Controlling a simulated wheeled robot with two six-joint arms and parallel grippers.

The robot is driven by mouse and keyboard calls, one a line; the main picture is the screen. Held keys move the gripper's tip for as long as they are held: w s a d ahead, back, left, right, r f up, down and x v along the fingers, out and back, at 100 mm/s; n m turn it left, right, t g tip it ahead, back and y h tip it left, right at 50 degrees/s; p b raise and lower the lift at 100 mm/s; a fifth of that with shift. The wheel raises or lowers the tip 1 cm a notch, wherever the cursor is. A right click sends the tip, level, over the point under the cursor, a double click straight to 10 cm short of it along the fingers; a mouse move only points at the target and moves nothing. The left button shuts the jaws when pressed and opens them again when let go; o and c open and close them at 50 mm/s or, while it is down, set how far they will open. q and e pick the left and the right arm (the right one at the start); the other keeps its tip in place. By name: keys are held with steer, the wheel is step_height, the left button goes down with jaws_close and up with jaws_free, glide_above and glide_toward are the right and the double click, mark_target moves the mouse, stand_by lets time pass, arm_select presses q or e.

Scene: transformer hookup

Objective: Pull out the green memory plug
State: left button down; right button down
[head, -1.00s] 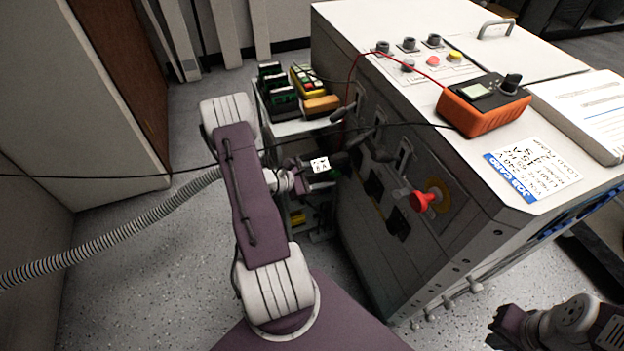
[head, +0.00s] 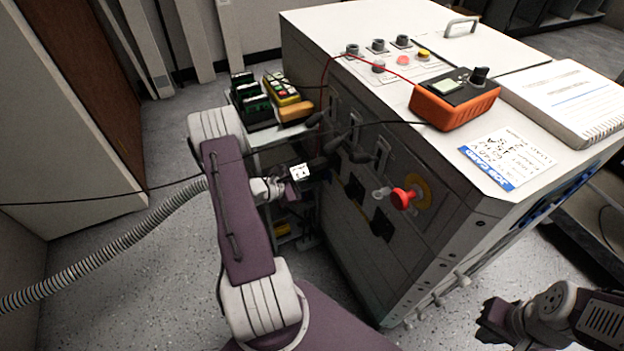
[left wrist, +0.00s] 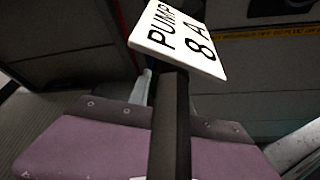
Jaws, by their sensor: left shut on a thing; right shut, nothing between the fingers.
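My left gripper (head: 308,178) is low beside the left face of the grey cabinet (head: 400,260), shut on a dark piece. In the left wrist view a dark bar (left wrist: 170,125) stands between the purple jaws, with a white tag (left wrist: 180,38) reading "PUMP 8 A" at its top. The tag also shows in the head view (head: 300,171). I cannot make out a green memory plug at the gripper; the arm and tag hide part of that area. My right gripper (head: 488,322) is shut and empty at the lower right.
A small cart (head: 262,132) behind my left arm holds dark green-topped blocks (head: 252,102) and a yellow handset (head: 282,90). An orange meter (head: 455,103) and job card (head: 503,157) lie on the cabinet. A red knob (head: 402,198) sticks out. A black cable crosses near the arm.

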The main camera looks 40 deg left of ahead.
arm_select(q)
steer(key=shift+s+a, duration=0.35)
steer(key=shift+s, duration=0.35)
steer(key=shift+s+a, duration=0.35)
steer(key=shift+s, duration=0.3)
steer(key=s+a, duration=0.1)
steer(key=s, duration=0.2)
steer(key=s+a, duration=0.1)
steer(key=shift+s+a+p, duration=0.25)
steer(key=shift+a+p, duration=0.05)
steer(key=shift+p, duration=0.1)
steer(key=shift+d, duration=0.15)
